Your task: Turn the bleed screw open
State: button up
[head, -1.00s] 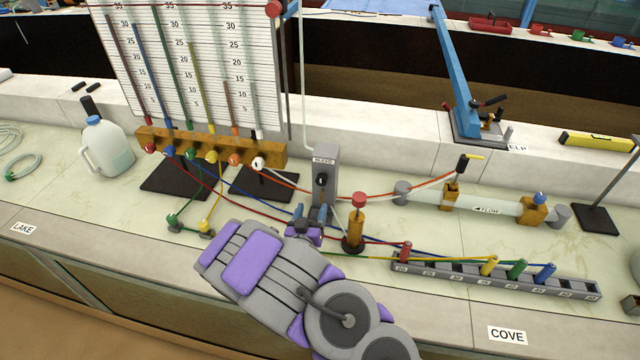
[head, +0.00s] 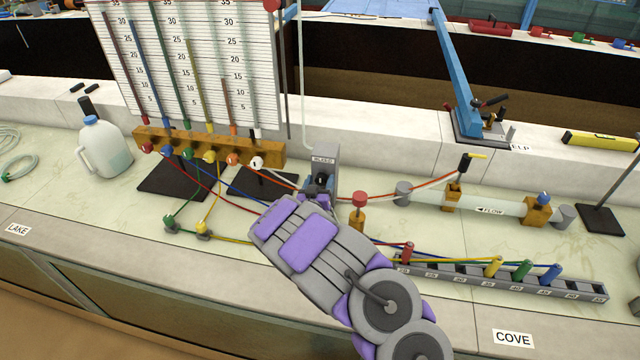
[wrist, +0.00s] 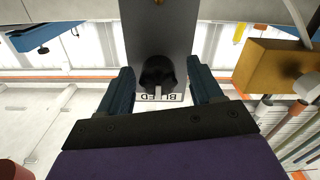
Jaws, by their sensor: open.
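The bleed screw is a black knob (wrist: 158,76) on the front of a grey upright block (head: 324,160) labelled BLEED. In the wrist view the knob sits between my two blue fingers, with a light mark on it and the label just below, upside down. My gripper (wrist: 158,92) is open, one finger on each side of the knob, with a gap visible on both sides. In the head view my gripper (head: 322,190) is in front of the block and partly hides it and the knob.
A brown manifold (head: 210,146) with coloured knobs stands left of the block, before a scale board. A red-topped post (head: 359,200) stands close to the right of my gripper. Coloured tubes run across the bench to a numbered rail (head: 460,278). A jug (head: 105,150) stands at the left.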

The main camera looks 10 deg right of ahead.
jog(key=shift+w+d, duration=0.1)
jog(key=shift+w, duration=0.15)
jog(key=shift+c, duration=0.4)
jog(key=c, duration=1)
jog(key=shift+o, duration=0.2)
